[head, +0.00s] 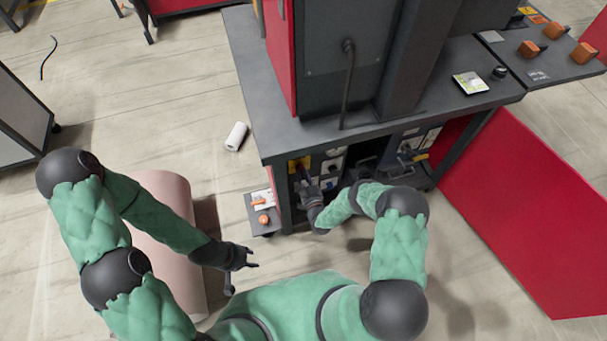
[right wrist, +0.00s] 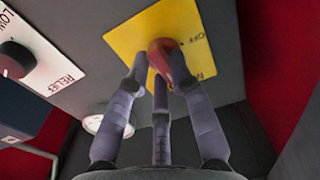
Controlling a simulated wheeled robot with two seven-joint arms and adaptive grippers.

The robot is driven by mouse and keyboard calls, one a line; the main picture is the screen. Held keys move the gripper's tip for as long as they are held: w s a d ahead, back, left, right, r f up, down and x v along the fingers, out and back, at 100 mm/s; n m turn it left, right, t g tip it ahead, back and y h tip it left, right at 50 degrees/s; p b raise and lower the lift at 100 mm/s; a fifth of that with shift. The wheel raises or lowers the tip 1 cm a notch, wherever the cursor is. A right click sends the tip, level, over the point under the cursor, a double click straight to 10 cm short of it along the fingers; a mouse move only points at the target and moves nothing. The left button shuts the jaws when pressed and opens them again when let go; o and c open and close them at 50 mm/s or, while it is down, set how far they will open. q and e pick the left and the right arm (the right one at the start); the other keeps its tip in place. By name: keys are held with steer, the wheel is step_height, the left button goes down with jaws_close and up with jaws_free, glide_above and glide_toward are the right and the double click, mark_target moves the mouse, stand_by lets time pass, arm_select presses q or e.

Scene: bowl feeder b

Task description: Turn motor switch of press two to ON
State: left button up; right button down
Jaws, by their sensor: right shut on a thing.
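The motor switch is a red knob (right wrist: 170,58) on a yellow plate (right wrist: 130,38) in the right wrist view. Lettering that reads OFF, partly covered, and another partly hidden label show on the plate's right side. The yellow plate also shows in the head view (head: 295,165), under the press table. My right gripper (right wrist: 163,78) has its fingers closed around the knob. In the head view it (head: 303,183) reaches in under the table. I cannot tell exactly which label the knob points to. My left gripper (head: 250,258) is open and empty above the floor.
A white plate with a dark knob (right wrist: 16,60), lettered LOW and RELIEF, is left of the switch. A round gauge (right wrist: 93,124) sits below. The press table (head: 250,88) stands over the switch panel. A small shelf (head: 262,228) and a red panel (head: 520,215) flank it.

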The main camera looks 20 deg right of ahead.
steer(key=shift+s+f+m, duration=0.1)
steer(key=shift+f+m, duration=0.05)
steer(key=shift+m, duration=0.25)
steer(key=c, duration=1.1)
jaws_free()
steer(key=s, duration=1.2)
steer(key=shift+d, duration=0.2)
